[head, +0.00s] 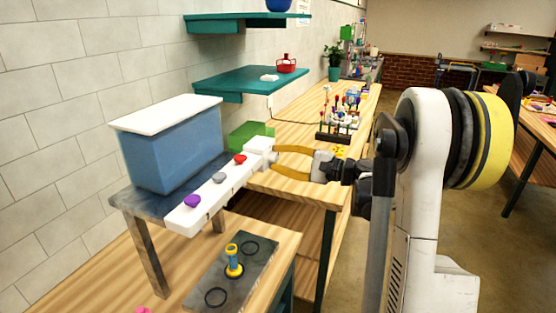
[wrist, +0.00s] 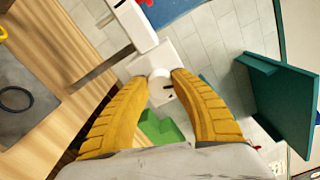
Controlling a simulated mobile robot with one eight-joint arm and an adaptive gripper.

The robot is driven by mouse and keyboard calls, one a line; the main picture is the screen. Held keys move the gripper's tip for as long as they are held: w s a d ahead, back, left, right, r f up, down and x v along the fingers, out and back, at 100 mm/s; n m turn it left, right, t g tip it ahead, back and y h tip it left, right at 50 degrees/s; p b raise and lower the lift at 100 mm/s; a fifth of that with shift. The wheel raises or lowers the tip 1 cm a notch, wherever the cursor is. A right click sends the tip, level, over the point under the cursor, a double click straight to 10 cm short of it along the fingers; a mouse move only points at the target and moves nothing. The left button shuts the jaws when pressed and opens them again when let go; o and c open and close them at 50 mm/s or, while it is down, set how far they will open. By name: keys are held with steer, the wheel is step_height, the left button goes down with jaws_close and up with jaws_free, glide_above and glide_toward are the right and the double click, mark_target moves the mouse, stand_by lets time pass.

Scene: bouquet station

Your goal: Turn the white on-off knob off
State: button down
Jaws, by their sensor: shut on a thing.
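The white on-off knob (wrist: 159,77) sits on a white square plate (wrist: 184,58) at the end of a white bar. My gripper (head: 273,158) has its two yellow fingers closed around the knob from the right in the head view. In the wrist view the fingertips of my gripper (wrist: 161,84) press on either side of the knob. A short dark mark (wrist: 168,86) shows beside the knob. In the head view the knob is mostly hidden by the fingers, and I cannot tell which way it is turned.
The white bar (head: 190,217) carries a purple knob (head: 192,201), a grey knob (head: 219,178) and a red knob (head: 240,159). A blue box with a white lid (head: 172,152) stands behind it. Teal shelves (head: 249,80) hang above. Flower holders (head: 333,137) stand on the bench beyond.

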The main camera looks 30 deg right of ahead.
steer(key=shift+n, duration=1.9)
steer(key=c, duration=1)
jaws_free()
steer(key=shift+a, duration=0.1)
steer(key=v, duration=1.2)
